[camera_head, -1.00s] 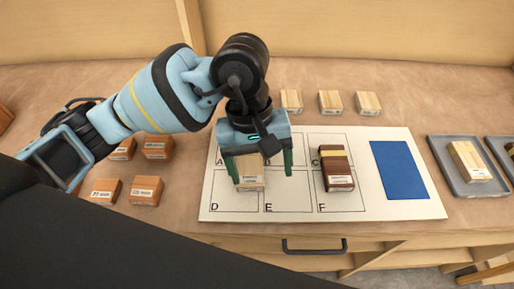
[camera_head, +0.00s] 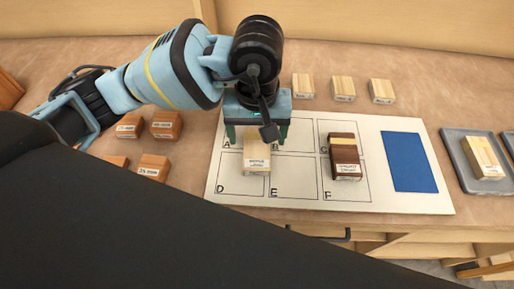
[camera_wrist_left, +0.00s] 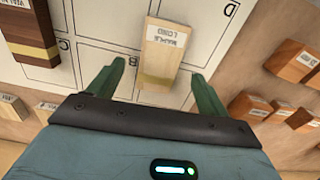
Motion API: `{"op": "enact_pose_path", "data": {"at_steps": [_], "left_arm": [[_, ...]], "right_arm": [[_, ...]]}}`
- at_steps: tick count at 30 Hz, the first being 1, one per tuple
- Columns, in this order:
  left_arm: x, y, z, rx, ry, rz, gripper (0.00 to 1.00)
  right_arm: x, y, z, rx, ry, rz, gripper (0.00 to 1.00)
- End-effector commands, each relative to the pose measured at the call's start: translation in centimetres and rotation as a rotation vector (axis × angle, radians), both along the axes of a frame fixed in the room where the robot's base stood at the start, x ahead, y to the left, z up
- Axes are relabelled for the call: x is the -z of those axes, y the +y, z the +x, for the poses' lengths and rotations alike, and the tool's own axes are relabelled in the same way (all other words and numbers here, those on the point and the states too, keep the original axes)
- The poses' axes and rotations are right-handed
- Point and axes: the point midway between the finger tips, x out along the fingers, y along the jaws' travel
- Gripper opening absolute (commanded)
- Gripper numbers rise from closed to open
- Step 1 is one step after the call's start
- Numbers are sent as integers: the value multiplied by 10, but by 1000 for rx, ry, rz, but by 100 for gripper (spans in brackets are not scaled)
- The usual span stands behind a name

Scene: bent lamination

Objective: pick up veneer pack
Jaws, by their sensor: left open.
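A pale veneer pack (camera_head: 257,158) with a white label lies on the lettered white board (camera_head: 295,200), near cells A and B. It also shows in the left wrist view (camera_wrist_left: 160,55), its label reading roughly "MAPLE LONG". My left gripper (camera_head: 256,135) is over the pack's far end, open. In the left wrist view its green fingers (camera_wrist_left: 157,88) stand on either side of the pack's near end, with gaps. A dark brown pack with a light band (camera_head: 345,158) lies at cells C and F. My right gripper is not in view.
Orange-brown labelled blocks (camera_head: 165,125) lie left of the board. Several pale blocks (camera_head: 343,90) stand behind it. A blue rectangle (camera_head: 408,162) is on the board's right side. A grey tray (camera_head: 462,172) holding a pale block is farther right.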

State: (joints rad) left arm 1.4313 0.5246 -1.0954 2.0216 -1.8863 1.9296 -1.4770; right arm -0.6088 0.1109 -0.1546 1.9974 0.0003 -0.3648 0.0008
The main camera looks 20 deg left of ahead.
Motion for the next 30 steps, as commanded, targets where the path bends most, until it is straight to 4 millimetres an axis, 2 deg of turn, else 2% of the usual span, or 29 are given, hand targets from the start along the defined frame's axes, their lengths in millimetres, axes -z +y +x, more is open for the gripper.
{"op": "enact_pose_path", "data": {"at_steps": [8,17,28,30], "left_arm": [[35,0,1,-1,2,-1,78],[39,0,1,0,1,-1,78],[38,0,1,0,1,-1,30],[38,0,1,1,0,-1,28]], "right_arm": [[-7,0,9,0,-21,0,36],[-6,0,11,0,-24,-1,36],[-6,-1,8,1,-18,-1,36],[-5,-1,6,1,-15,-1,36]]}}
